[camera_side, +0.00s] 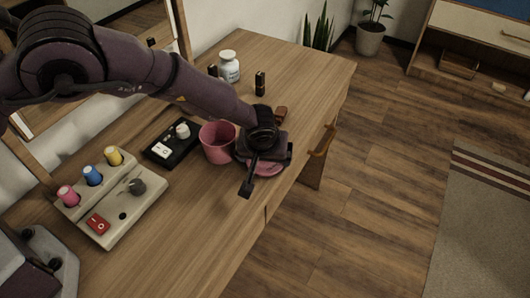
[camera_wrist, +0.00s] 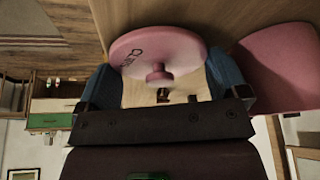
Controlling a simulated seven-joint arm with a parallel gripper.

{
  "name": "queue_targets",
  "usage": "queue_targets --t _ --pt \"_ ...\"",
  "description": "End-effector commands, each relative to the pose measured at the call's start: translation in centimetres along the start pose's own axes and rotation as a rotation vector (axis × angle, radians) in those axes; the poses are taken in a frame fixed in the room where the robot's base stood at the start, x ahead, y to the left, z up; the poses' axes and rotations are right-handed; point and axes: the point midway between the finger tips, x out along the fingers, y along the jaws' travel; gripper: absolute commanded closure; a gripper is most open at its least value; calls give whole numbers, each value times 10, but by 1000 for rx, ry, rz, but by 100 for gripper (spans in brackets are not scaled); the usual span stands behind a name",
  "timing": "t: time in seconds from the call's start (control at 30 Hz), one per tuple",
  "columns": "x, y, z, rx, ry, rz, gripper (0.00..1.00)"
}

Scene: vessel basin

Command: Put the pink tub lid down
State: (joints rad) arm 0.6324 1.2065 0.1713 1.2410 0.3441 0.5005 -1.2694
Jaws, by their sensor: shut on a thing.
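The pink tub lid (camera_wrist: 165,50) is a round disc with a central knob and dark lettering. My gripper (camera_wrist: 160,88) is shut on it, with a blue-grey finger on either side in the wrist view. In the side view my gripper (camera_side: 262,158) is low near the table's front edge, and the lid (camera_side: 266,169) shows partly beneath it. I cannot tell whether the lid touches the table. The pink tub (camera_side: 217,143) stands upright and uncovered just left of my gripper; it also shows at the right of the wrist view (camera_wrist: 280,68).
A black switch box (camera_side: 172,143) and a beige panel with coloured knobs (camera_side: 112,203) stand to the left on the wooden table (camera_side: 200,220). A white jar (camera_side: 229,68), a small black bottle (camera_side: 260,83) and a brown block (camera_side: 281,113) are farther back. The near tabletop has free room.

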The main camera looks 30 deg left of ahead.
Motion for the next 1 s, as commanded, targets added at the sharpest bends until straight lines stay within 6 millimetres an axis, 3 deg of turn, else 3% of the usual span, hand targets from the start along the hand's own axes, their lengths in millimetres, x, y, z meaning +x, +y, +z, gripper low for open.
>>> queue_targets --t 0.43,0.47,0.73,0.87,1.0 --pt "13 -1 5 -2 -1 1 31" --pt "13 -1 5 -2 -2 0 1" --pt "12 -3 5 -3 -4 -4 0" --pt "2 -4 1 -4 -5 -4 0" --pt "-27 -2 0 0 -2 -2 0"
